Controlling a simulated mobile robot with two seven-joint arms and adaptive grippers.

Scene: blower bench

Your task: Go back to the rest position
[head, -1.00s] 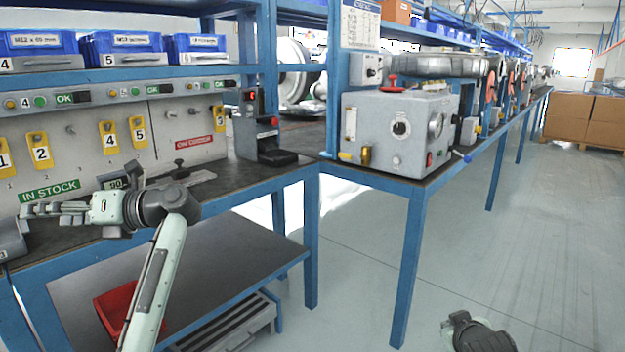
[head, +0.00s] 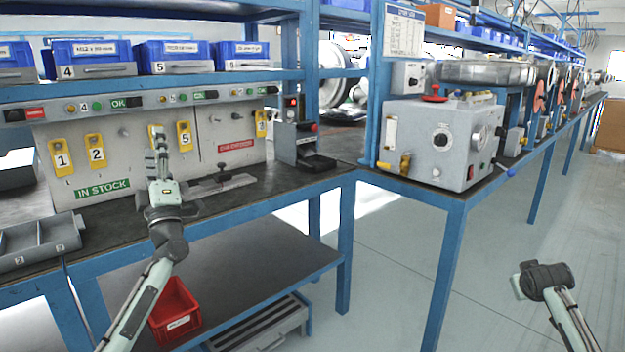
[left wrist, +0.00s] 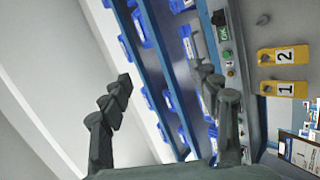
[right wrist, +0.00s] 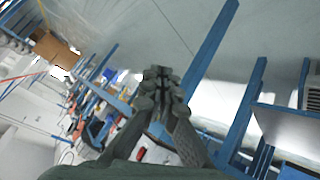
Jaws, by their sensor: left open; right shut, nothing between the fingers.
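My left gripper (head: 157,150) is raised in front of the tag board above the bench in the head view. In the left wrist view its two fingers (left wrist: 165,95) are spread with nothing between them. My right arm comes in at the lower right of the head view, over the floor. Its fingers are not clearly visible there. In the right wrist view my right gripper (right wrist: 160,80) has its fingers together, with nothing held.
The board carries yellow tags (head: 61,158) and an IN STOCK label (head: 102,189). A grey tray (head: 40,243) sits at the bench's left, and a red bin (head: 175,312) on the lower shelf. A grey test box (head: 440,140) stands on the right bench.

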